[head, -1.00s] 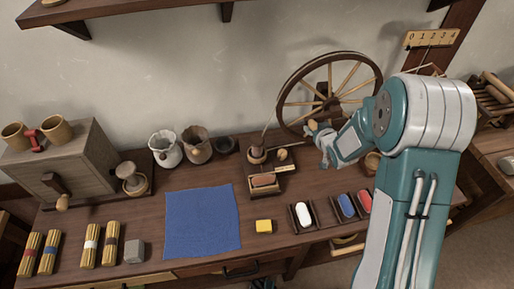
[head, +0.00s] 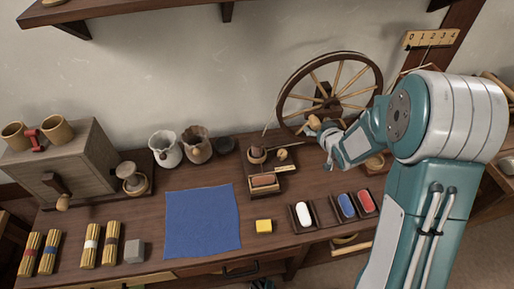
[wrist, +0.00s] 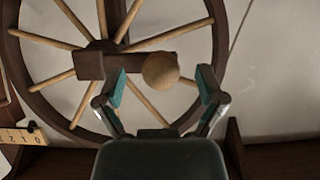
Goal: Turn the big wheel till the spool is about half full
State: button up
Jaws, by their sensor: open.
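The big wheel (head: 351,57) is dark wood with pale spokes and stands at the back right of the bench in the head view. In the wrist view the wheel (wrist: 219,45) fills the upper left. A round pale wooden knob (wrist: 160,70) sits at the end of the wheel's dark crank bar (wrist: 95,65). My gripper (wrist: 160,85) is open, with the knob between its fingers and a gap on both sides. The knob also shows at my gripper in the head view (head: 314,122). A spindle with a brown rounded body (head: 257,154), possibly the spool, stands left of the wheel; its fill is unclear.
A numbered scale plate (head: 431,38) hangs on the post at right. A blue cloth (head: 203,221), a yellow block (head: 264,226) and small trays with white, blue and red pieces (head: 303,215) lie along the bench front. Pots (head: 166,148) stand at the back.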

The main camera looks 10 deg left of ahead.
jog(key=shift+v, duration=2.15)
jog(key=s+d+r+m+g+h, duration=0.25)
jog(key=s+d+r+h, duration=0.35)
jog(key=s+r, duration=0.5)
jog(key=s+r+m+g, duration=0.1)
jog(key=s+r+g, duration=0.1)
jog(key=s, duration=0.7)
jog(key=s+d+r+m+g+y, duration=0.1)
jog(key=s+r, duration=0.3)
jog(key=s, duration=0.6)
jog(key=shift+s+g, duration=0.3)
jog(key=shift+g, duration=0.05)
jog(key=shift+w+d, duration=0.1)
jog(key=shift+d, duration=0.05)
